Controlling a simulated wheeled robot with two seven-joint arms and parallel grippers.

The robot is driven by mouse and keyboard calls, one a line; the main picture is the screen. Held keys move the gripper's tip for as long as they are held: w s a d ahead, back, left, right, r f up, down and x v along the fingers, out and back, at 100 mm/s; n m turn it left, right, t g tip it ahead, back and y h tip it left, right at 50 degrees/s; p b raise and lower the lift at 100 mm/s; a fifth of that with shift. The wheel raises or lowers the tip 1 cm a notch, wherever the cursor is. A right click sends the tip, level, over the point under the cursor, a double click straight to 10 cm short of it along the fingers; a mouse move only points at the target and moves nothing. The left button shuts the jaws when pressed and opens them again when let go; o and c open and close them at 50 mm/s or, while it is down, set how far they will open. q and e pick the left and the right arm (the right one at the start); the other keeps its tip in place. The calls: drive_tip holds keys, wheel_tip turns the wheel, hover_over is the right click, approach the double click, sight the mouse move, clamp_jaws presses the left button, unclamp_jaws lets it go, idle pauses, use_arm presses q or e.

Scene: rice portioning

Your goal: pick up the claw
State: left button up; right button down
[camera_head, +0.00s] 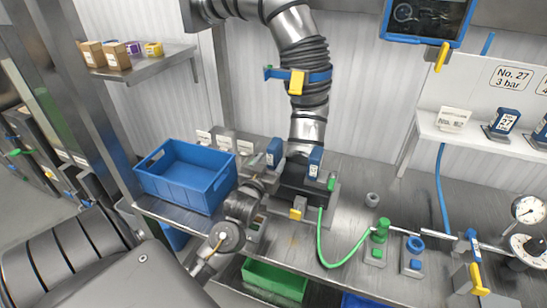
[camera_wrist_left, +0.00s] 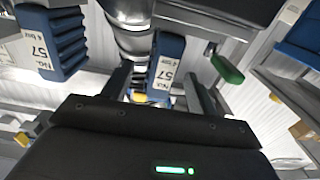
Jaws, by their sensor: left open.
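I cannot make out anything that is clearly a claw in either view. My left gripper (camera_head: 258,184) is by the dark fitting (camera_head: 300,187) under the big pipe, right of the blue crate. In the left wrist view its two fingers (camera_wrist_left: 157,82) stand apart. A blue block (camera_wrist_left: 166,62) with a label reading 57 shows between and beyond them. I cannot tell whether the fingers touch it. A green handle (camera_wrist_left: 227,69) is just right of the fingers. A second blue ribbed block (camera_wrist_left: 52,45) is at the left. My right gripper is not in view.
A blue crate (camera_head: 153,185) stands on the bench left of my gripper. A thick metal pipe (camera_head: 307,128) rises behind. A green hose (camera_head: 343,262) runs to a green valve (camera_head: 381,230). Gauges (camera_head: 528,209) are at the right. A green bin (camera_head: 275,278) sits below.

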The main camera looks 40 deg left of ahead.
use_arm(q)
drive_tip(key=shift+w+r, duration=0.1)
drive_tip(key=shift+w+a+r+p, duration=0.15)
drive_tip(key=shift+w+r+p, duration=0.1)
drive_tip(key=shift+p, duration=0.1)
drive_tip(key=p+x, duration=0.1)
drive_tip(key=x, duration=0.2)
drive_tip(key=shift+w+a+f+p, duration=0.2)
drive_tip(key=shift+w+p, duration=0.1)
drive_tip(key=shift+w, duration=0.1)
drive_tip(key=shift+w+a+f, duration=0.1)
drive_tip(key=shift+w, duration=0.25)
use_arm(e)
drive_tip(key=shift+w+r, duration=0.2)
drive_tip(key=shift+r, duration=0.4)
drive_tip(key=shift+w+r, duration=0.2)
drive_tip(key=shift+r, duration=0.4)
use_arm(q)
drive_tip(key=shift+s, duration=0.1)
clamp_jaws()
